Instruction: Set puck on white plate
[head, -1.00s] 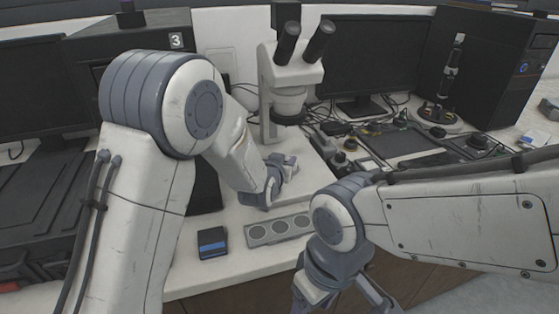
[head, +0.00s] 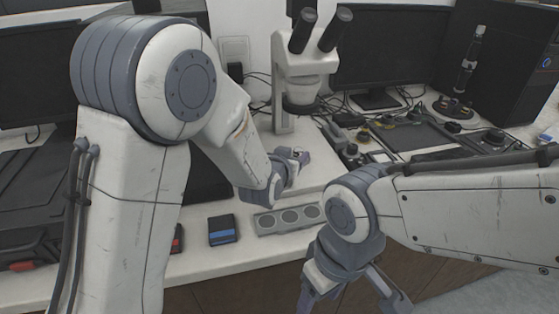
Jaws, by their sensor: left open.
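A white microscope (head: 300,75) stands at the back middle, and its flat white base plate (head: 318,166) reaches forward on the bench. A grey strip holder (head: 258,226) with three round grey spots lies in front of the plate. I cannot tell whether those spots are pucks or empty recesses, and I make out no separate puck. My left gripper (head: 297,163) is open over the near left part of the plate, behind the holder; its arm hides part of the plate. My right gripper (head: 346,296) points down at the bench's front edge, fingers spread, apparently empty.
A dark box with a blue stripe (head: 222,230) lies left of the holder, with a small red item (head: 178,238) beside it. Monitors (head: 368,52), cables and a dark mat (head: 425,135) with small tools fill the back right. A black tower (head: 500,60) stands far right.

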